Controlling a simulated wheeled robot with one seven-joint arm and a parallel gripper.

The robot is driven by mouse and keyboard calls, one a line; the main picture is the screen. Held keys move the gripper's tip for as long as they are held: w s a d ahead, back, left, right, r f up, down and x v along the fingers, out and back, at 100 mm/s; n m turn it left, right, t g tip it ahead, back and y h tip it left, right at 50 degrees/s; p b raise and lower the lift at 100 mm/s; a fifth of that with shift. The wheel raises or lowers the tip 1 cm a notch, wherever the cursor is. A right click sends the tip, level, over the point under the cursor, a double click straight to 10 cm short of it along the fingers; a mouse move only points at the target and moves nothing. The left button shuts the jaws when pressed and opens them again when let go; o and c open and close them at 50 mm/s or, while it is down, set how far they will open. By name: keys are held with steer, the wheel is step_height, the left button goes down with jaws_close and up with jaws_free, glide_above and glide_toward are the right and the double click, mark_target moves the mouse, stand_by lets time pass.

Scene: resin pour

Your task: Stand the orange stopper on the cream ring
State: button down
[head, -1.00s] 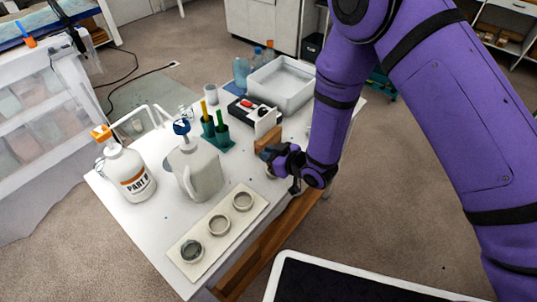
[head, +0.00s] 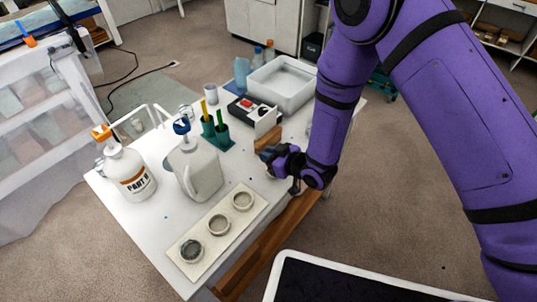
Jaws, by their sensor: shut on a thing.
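My gripper (head: 284,166) is low over the right side of the white table, near its wooden front edge. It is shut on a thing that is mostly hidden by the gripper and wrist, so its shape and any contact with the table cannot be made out. No orange stopper shows clearly elsewhere on the table. A brownish-orange block (head: 268,151) shows just at the gripper's upper left; whether it touches the gripper is unclear.
The table's front left corner is clear.

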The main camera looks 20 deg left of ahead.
steer(key=shift+f, duration=1.35)
stand_by(0.3)
steer(key=c, duration=1)
jaws_free()
steer(key=shift+s+d+r, duration=0.65)
steer(key=shift+d+r, duration=0.85)
steer(key=shift+d, duration=0.05)
steer(key=shift+s+d+r, duration=0.6)
steer(key=shift+d+r, duration=0.85)
steer(key=shift+d, duration=0.15)
steer(key=shift+s+d+r, duration=0.65)
steer(key=shift+d+r, duration=0.85)
steer(key=shift+d, duration=0.05)
